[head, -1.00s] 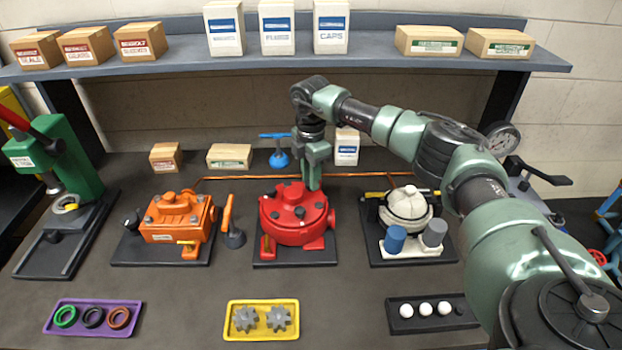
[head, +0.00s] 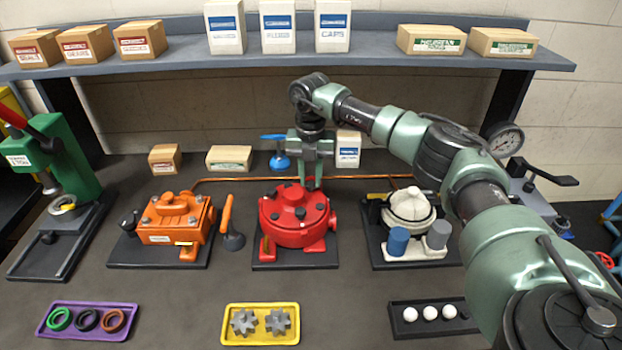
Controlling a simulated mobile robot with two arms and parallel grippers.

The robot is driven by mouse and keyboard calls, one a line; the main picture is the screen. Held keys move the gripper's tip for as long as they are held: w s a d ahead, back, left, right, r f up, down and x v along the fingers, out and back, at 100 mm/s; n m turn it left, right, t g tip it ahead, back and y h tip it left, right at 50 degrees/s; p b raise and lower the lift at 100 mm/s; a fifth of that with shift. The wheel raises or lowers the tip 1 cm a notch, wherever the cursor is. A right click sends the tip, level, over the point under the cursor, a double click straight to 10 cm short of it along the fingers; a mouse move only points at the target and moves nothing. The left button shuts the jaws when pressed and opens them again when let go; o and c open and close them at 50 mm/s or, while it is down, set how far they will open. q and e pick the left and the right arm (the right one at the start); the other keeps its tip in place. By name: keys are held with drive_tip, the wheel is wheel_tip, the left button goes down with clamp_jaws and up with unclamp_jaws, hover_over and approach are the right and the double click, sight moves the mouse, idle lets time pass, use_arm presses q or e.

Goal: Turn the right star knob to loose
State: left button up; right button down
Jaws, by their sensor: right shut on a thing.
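A red motor (head: 292,228) stands on a dark base plate in the middle of the bench. Several dark star knobs sit on its round lid; one shows at the front (head: 300,213) and another at its right (head: 320,206). My right gripper (head: 311,183) points down at the back right of the lid. It is shut on a dark star knob there, which the fingers mostly hide. I cannot read whether that knob is tight or loose. My left gripper is not in view.
An orange motor (head: 175,224) stands at left and a white one (head: 408,212) at right. A blue-handled valve (head: 279,158) and a white box (head: 348,150) are close behind my gripper. A yellow tray (head: 261,339) with gears lies in front; the bench between is clear.

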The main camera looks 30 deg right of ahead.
drive_tip(key=n, duration=0.3)
drive_tip(key=shift+a+f+n+b, duration=0.1)
drive_tip(key=shift+f+n+b, duration=0.15)
drive_tip(key=shift+n+b, duration=0.15)
drive_tip(key=n, duration=0.3)
drive_tip(key=shift+s+n, duration=0.1)
drive_tip(key=shift+n, duration=0.2)
drive_tip(key=n+b, duration=0.1)
drive_tip(key=n, duration=0.2)
drive_tip(key=shift+a+n, duration=0.1)
drive_tip(key=shift+n, duration=0.2)
drive_tip(key=n, duration=0.4)
drive_tip(key=shift+s+a+f, duration=0.1)
drive_tip(key=n+b, duration=0.1)
drive_tip(key=n, duration=0.7)
drive_tip(key=shift+s+n, duration=0.1)
drive_tip(key=shift+n, duration=0.2)
drive_tip(key=n, duration=0.3)
drive_tip(key=shift+n, duration=0.3)
drive_tip(key=shift+s+n+b, duration=0.15)
drive_tip(key=shift+n+b, duration=0.2)
drive_tip(key=shift+n, duration=1.65)
